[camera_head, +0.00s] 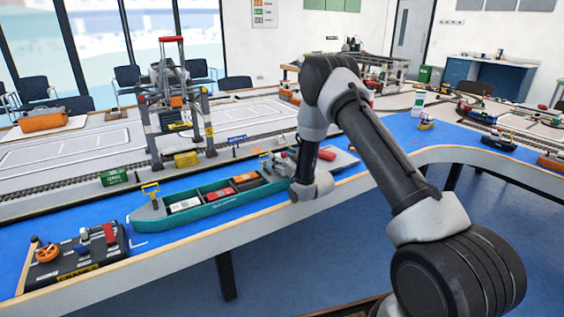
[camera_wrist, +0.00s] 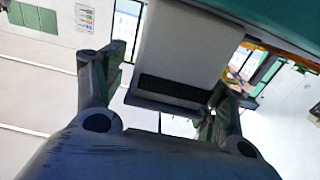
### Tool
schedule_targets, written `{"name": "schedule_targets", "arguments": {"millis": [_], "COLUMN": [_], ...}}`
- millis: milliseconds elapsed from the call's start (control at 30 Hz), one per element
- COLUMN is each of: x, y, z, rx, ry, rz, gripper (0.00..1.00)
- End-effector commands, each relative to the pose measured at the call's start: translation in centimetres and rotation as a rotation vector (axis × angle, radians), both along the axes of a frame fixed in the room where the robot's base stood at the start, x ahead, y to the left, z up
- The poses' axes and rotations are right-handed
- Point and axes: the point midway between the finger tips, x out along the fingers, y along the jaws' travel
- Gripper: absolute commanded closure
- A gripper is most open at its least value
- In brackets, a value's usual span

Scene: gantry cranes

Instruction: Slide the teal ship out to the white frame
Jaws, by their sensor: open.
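The teal ship (camera_head: 205,220) lies along the near side of the blue table strip, with red, white and dark containers in its hold. Part of its teal hull (camera_wrist: 285,18) crosses the top right of the wrist view. My gripper (camera_wrist: 168,70) is open, with a pale block between its fingers; I cannot tell whether they touch it. In the head view the gripper is mostly hidden behind my wrist at the ship's right end. White corner lines (camera_head: 139,244) show on the blue near the ship's left end; the rest of any frame is not visible.
A grey gantry crane (camera_head: 175,115) stands over the rail behind the ship. A dark control box (camera_head: 77,258) with an orange wheel and levers sits at the left front. A green container (camera_head: 114,177) and a yellow one (camera_head: 186,159) stand behind. A wooden edge borders the table.

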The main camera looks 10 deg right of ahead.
Motion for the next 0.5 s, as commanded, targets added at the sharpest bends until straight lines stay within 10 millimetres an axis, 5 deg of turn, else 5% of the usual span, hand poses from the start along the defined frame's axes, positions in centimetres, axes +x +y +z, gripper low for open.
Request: {"name": "schedule_targets", "arguments": {"millis": [300,500], "x": [0.0,-0.1], "y": [0.0,0.0], "z": [6.2,7.9], "rx": [-0.001,0.000], "ry": [-0.001,0.002], "rz": [0.000,0.000], "gripper": [0.28,0.28]}}
